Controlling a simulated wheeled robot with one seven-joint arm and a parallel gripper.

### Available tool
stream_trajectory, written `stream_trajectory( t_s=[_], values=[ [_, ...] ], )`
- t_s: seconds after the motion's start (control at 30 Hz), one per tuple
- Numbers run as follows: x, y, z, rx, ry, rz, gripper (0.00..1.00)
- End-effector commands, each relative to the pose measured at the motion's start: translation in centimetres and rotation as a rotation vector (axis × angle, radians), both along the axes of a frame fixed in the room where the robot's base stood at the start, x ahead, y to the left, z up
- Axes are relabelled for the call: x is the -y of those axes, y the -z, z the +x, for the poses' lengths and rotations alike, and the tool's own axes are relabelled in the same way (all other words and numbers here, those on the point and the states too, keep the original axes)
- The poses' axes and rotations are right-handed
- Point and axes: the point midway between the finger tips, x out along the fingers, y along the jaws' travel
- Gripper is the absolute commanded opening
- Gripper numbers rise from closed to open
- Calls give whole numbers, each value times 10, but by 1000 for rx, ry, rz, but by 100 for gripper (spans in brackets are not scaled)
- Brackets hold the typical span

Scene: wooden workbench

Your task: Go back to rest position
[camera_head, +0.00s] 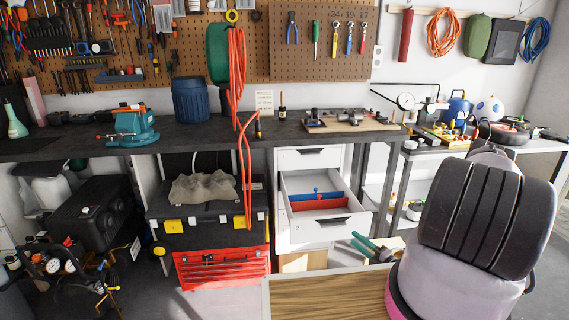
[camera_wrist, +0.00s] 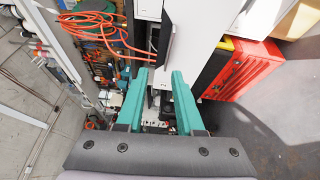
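My gripper (camera_head: 362,244) shows at the lower right of the head view, its teal fingers pointing left, in front of the white drawer cabinet. My arm covers the right of that view. In the wrist view my gripper (camera_wrist: 159,75) has its two teal fingers apart, with nothing between them. It is clear of the workbench (camera_head: 80,143).
The white cabinet (camera_head: 290,235) has one drawer (camera_head: 335,225) pulled out. A red toolbox (camera_head: 222,269) is left of it, also in the wrist view (camera_wrist: 245,70). A wooden top (camera_head: 330,297) lies in front. An orange hose (camera_head: 243,150) hangs down.

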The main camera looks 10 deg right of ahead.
Motion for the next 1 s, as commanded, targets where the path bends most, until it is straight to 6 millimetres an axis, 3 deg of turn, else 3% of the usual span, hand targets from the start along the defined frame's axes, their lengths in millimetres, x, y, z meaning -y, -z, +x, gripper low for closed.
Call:
stream_trajectory(
  t_s=[0.2,0.43,0.7,1.0],
  values=[
    [-10,-85,29,195,-262,-212,36],
    [-39,-179,35,438,-583,-480,36],
    [-72,-272,13,730,-935,-813,36],
    [-97,-353,-30,1063,-1280,-1208,36]
  ],
)
